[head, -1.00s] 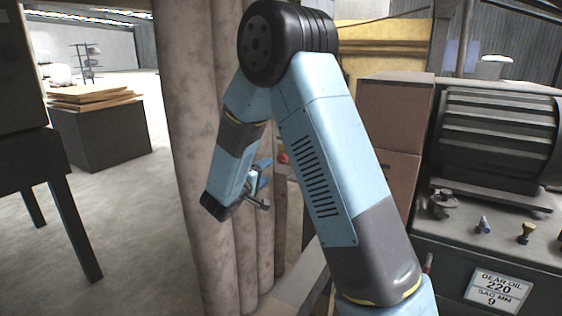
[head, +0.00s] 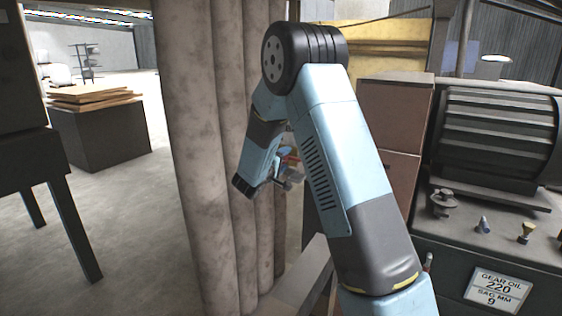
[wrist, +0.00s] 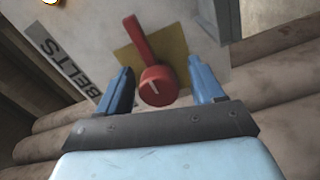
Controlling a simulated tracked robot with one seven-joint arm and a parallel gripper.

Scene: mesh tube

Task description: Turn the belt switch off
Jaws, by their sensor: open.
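The belt switch (wrist: 157,82) is a red knob with a long red lever and a white mark, on a yellow plate (wrist: 177,58) on a grey panel.
A tall, pale, ribbed curtain-like column (head: 205,150) stands left of my arm. A motor (head: 500,135) on a dark bench with small parts is at the right. A lit yellowish lamp (wrist: 52,2) is at the wrist view's top edge. Open floor (head: 125,215) lies left.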

